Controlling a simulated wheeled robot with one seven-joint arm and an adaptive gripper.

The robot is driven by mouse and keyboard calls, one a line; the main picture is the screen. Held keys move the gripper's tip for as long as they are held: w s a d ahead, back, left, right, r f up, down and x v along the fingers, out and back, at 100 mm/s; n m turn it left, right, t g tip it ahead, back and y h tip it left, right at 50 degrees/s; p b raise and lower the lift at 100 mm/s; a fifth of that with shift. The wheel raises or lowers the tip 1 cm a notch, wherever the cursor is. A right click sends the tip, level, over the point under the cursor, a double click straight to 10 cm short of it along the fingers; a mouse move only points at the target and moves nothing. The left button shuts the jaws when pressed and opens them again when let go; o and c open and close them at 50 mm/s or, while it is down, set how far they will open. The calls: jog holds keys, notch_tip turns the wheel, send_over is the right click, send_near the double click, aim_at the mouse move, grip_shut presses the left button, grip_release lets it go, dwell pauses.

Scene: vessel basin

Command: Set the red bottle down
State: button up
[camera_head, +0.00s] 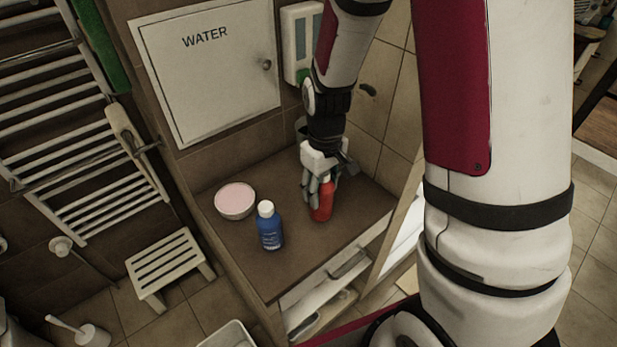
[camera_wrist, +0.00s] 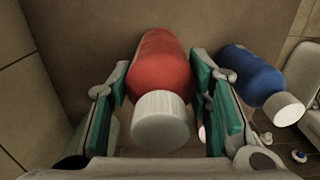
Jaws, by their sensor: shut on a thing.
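The red bottle (camera_head: 322,201) is upright at the right part of the brown counter (camera_head: 290,262). In the head view its base appears at the counter surface, but I cannot tell whether it touches. My gripper (camera_head: 321,183) comes down from above and is shut around the bottle's upper part. In the wrist view the red bottle (camera_wrist: 160,75) with its white cap (camera_wrist: 161,121) sits between the green finger pads of my gripper (camera_wrist: 165,88). The fingers hide part of the bottle in the head view.
A blue bottle (camera_head: 269,228) with a white cap stands left of the red one; it also shows in the wrist view (camera_wrist: 250,75). A bowl with pink content (camera_head: 235,200) is farther left. The counter's front is clear. A wall cabinet marked WATER (camera_head: 208,70) is behind.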

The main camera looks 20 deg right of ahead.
jog(key=shift+w+d+f+p, duration=0.15)
jog(key=shift+w+f, duration=0.55)
jog(key=shift+w, duration=0.65)
jog(key=shift+w+f+p, duration=0.2)
jog(key=shift+w+f, duration=0.55)
jog(key=shift+w, duration=0.6)
jog(key=shift+w+d+f+p, duration=0.15)
jog(key=shift+w+f, duration=0.55)
jog(key=shift+w, duration=0.65)
jog(key=shift+f, duration=0.1)
jog(key=o, duration=1.3)
